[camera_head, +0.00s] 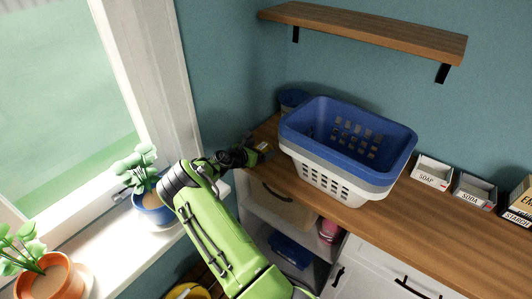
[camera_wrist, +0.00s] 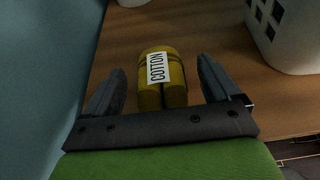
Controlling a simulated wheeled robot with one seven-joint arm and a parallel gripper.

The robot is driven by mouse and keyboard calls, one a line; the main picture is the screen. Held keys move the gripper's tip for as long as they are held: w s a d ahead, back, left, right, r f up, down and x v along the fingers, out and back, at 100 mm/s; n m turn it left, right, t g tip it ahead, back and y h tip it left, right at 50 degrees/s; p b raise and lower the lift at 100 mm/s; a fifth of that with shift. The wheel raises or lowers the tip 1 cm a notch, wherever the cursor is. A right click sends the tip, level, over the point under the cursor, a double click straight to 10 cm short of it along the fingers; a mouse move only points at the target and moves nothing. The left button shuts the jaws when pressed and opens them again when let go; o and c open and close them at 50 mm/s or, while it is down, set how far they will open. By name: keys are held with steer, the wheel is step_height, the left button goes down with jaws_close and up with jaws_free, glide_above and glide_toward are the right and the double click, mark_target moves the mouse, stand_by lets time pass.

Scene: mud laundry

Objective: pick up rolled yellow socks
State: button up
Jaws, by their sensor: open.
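The rolled yellow socks (camera_wrist: 176,94) lie on the wooden counter in the wrist view, with a white label reading COTTON (camera_wrist: 157,67) on top. My gripper (camera_wrist: 165,85) is open, with one finger to the left of the socks and one to the right. There are gaps on both sides, and the near end of the socks is between the fingers. In the head view my gripper (camera_head: 262,147) is at the left end of the counter. The socks are mostly hidden there by my gripper and hard to make out.
A blue basket (camera_head: 350,130) nested in a white basket (camera_head: 335,185) stands on the wooden counter (camera_head: 400,215), just right of my gripper. A blue container (camera_head: 292,98) is behind. A wall is close on the left. Soap (camera_head: 432,172) and soda (camera_head: 474,190) boxes stand farther right.

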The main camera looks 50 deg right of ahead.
steer(key=x, duration=0.3)
steer(key=shift+w+a+f, duration=0.1)
steer(key=shift+a+f, duration=0.05)
steer(key=shift+a+r, duration=0.25)
steer(key=shift+a, duration=0.15)
steer(key=shift+c, duration=0.7)
steer(key=shift+a+r, duration=0.1)
steer(key=shift+c, duration=1.2)
steer(key=c, duration=0.7)
